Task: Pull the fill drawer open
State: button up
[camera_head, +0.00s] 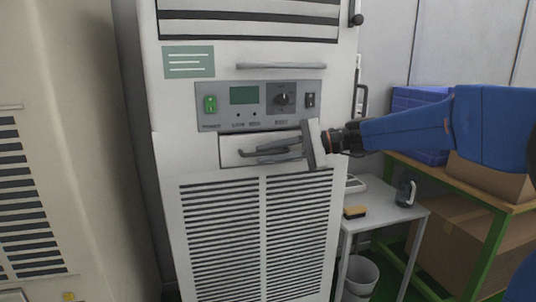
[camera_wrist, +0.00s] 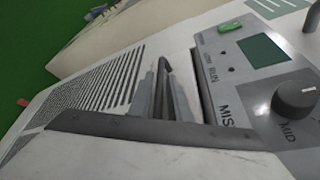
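The fill drawer (camera_head: 232,144) is a plain pale front below the control panel of a tall white cabinet (camera_head: 172,120). Its front looks about flush with the cabinet, with a dark gap along its top edge. My gripper (camera_head: 258,154) reaches in from the right, in front of the drawer. In the wrist view my gripper (camera_wrist: 162,82) has its two grey fingers apart, with a dark handle bar (camera_wrist: 164,70) seen between them. Whether the fingers touch the bar is unclear. Part of the drawer front is hidden behind the fingers and palm.
The control panel (camera_head: 258,105) with a green switch and a dial (camera_head: 282,97) is just above the drawer. Louvred vents (camera_head: 255,235) lie below. A small white table (camera_head: 382,202) with a brush and a mug stands at right, near a green-framed shelf (camera_head: 480,190) with boxes.

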jog(key=shift+a, duration=0.2)
grip_shut()
jog(key=shift+s, duration=0.15)
jog(key=s+d, duration=0.4)
jog(key=s, duration=1)
jog(key=shift+d, duration=0.1)
grip_release()
jog(key=shift+w, duration=0.1)
